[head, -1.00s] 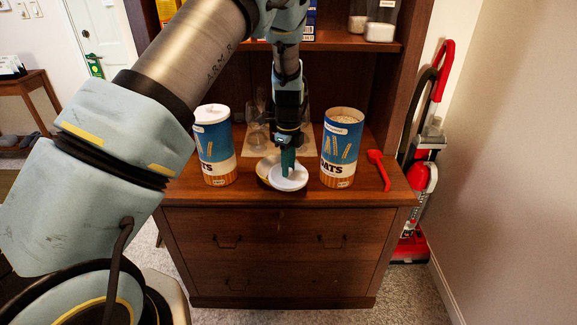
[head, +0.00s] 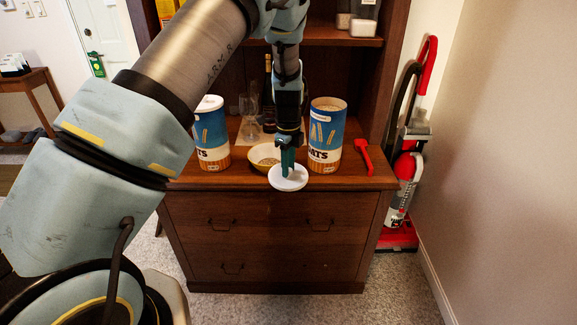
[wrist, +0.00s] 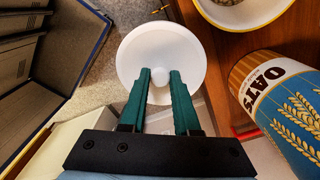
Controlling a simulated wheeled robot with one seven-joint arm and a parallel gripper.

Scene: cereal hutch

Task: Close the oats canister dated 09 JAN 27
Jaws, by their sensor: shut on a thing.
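My gripper (head: 288,168) is shut on the knob of a round white lid (head: 289,180), held level in front of the bowl, near the counter's front edge. In the wrist view the green fingers (wrist: 160,88) flank the knob, and the lid (wrist: 160,42) shows carpet beyond it. An open blue oats canister (head: 326,138) stands upright to the right of my gripper, its contents visible at the top. It also shows in the wrist view (wrist: 290,105). Another oats canister (head: 211,135) stands at left with a white lid on. I cannot read a date on either.
A bowl (head: 261,155) sits behind the held lid, close to my gripper. A red scoop (head: 363,157) lies right of the open canister. A glass (head: 248,112) and a dark bottle (head: 268,95) stand behind. A shelf (head: 340,41) overhangs the back.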

